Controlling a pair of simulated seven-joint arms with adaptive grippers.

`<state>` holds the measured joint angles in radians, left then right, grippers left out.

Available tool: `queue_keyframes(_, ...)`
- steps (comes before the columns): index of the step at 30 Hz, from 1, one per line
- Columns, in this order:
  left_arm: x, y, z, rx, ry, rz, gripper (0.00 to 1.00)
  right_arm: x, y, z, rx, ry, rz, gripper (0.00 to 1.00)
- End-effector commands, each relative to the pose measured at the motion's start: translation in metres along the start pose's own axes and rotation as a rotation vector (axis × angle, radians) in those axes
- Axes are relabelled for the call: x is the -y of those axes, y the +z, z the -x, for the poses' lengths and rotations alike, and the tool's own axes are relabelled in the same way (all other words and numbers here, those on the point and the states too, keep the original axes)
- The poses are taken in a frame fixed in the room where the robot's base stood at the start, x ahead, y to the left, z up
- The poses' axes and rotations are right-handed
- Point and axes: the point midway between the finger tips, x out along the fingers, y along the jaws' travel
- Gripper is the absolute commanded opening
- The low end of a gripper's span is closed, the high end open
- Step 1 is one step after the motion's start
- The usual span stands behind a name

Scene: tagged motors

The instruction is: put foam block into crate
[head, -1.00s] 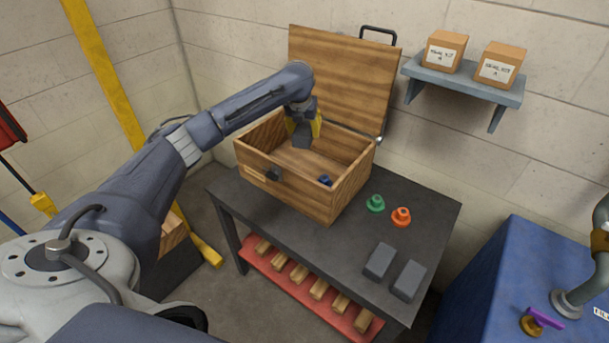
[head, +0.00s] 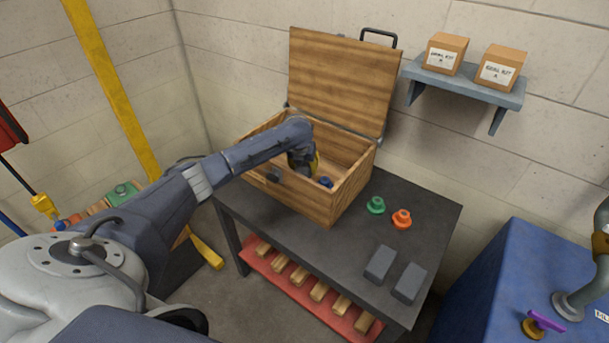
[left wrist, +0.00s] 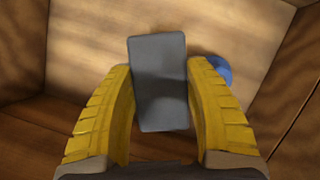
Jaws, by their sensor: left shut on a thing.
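The wooden crate (head: 305,198) stands on the dark table with its lid (head: 343,75) open. My left gripper (head: 314,165) reaches down into the crate. In the left wrist view the gripper (left wrist: 162,72) is shut on a dark grey foam block (left wrist: 158,85), which sits between its yellow fingers with the crate floor below. Whether the block touches the floor I cannot tell. In the head view this block is hidden behind the gripper and crate wall. Two similar grey blocks (head: 380,262) (head: 409,282) lie on the table. My right gripper is not in view.
A small blue part (head: 326,182) lies in the crate close to the gripper and shows in the left wrist view (left wrist: 222,70). A green part (head: 376,205) and an orange part (head: 401,219) stand on the table (head: 335,247) right of the crate.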

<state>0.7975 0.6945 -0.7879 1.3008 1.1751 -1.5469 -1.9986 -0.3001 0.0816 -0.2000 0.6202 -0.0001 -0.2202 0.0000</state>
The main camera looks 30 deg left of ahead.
Motion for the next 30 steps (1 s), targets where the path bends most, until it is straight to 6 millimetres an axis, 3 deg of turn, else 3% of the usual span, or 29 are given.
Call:
queue_keyframes(13,0.000,-0.016,-0.038,-0.001,0.000,0.000,0.34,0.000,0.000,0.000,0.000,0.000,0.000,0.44)
queue_keyframes(27,0.000,-0.018,-0.043,0.000,0.000,-0.001,0.34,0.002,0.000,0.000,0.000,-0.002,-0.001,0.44)
queue_keyframes(28,0.000,-0.018,-0.043,0.000,0.000,-0.001,0.56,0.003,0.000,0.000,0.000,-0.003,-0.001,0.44)
queue_keyframes(30,0.000,-0.018,-0.043,0.000,0.000,-0.001,0.61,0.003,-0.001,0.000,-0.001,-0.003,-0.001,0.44)
